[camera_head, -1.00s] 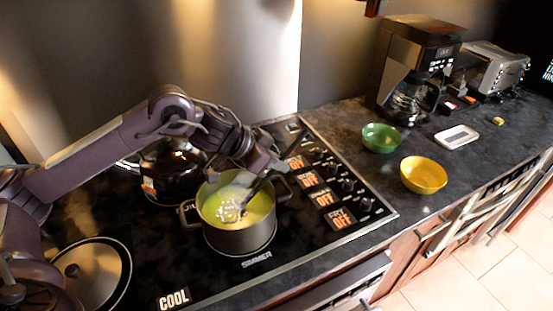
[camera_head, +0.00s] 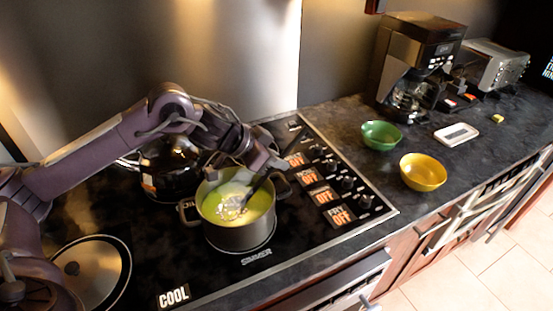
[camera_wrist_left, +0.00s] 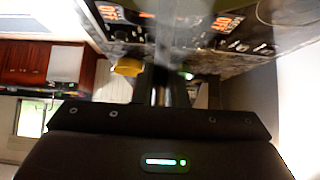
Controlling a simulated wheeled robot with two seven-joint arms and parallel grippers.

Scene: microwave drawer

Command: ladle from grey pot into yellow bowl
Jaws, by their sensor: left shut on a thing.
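The grey pot (camera_head: 240,237) stands on the black cooktop with yellow-green contents inside. The ladle (camera_head: 233,207) has its pale, speckled head in the pot, and its dark handle leans up to the right. My left gripper (camera_head: 268,166) is above the pot's right rim, shut on the ladle handle. In the left wrist view, the handle (camera_wrist_left: 161,90) runs up from the gripper. The yellow bowl (camera_head: 423,172) sits on the dark counter to the right of the cooktop. It also seems to show as a yellow shape in the left wrist view (camera_wrist_left: 128,67). My right gripper is not in view.
A green bowl (camera_head: 381,135) stands left of the yellow bowl. A dark kettle (camera_head: 170,170) is behind the pot, and a lid (camera_head: 92,272) lies at front left. A coffee maker (camera_head: 413,70), white dish (camera_head: 457,134) and toaster (camera_head: 496,66) stand farther right.

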